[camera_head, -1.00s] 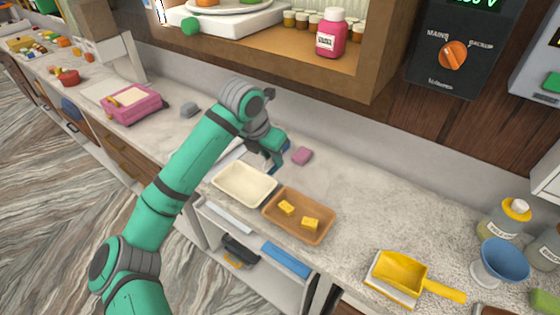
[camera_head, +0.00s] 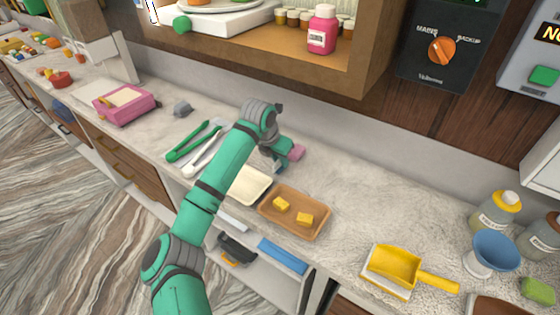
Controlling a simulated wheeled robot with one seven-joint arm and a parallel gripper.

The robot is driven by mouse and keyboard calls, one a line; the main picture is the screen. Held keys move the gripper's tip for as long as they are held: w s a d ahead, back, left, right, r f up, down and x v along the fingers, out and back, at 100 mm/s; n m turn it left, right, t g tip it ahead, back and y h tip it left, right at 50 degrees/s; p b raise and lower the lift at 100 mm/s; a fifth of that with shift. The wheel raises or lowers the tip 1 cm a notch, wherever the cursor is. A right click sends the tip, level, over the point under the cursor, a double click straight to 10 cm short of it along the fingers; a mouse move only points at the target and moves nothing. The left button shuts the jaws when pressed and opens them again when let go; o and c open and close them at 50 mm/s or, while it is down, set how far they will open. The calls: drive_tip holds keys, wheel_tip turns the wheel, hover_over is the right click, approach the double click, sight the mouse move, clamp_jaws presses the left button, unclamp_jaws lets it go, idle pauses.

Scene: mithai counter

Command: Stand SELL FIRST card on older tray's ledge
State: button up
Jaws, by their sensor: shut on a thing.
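My gripper (camera_head: 279,164) is low over the counter behind the two trays, partly hidden by my own wrist. I cannot make out the SELL FIRST card, any ledge, or which tray is older.
Green tongs (camera_head: 190,145) and white tongs (camera_head: 203,156) lie left of my arm. A yellow scoop (camera_head: 396,267), blue funnel (camera_head: 495,252) and bottles stand at right.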

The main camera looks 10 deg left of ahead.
drive_tip(key=shift+f, duration=0.35)
drive_tip(key=shift+f, duration=0.15)
drive_tip(key=o, duration=0.9)
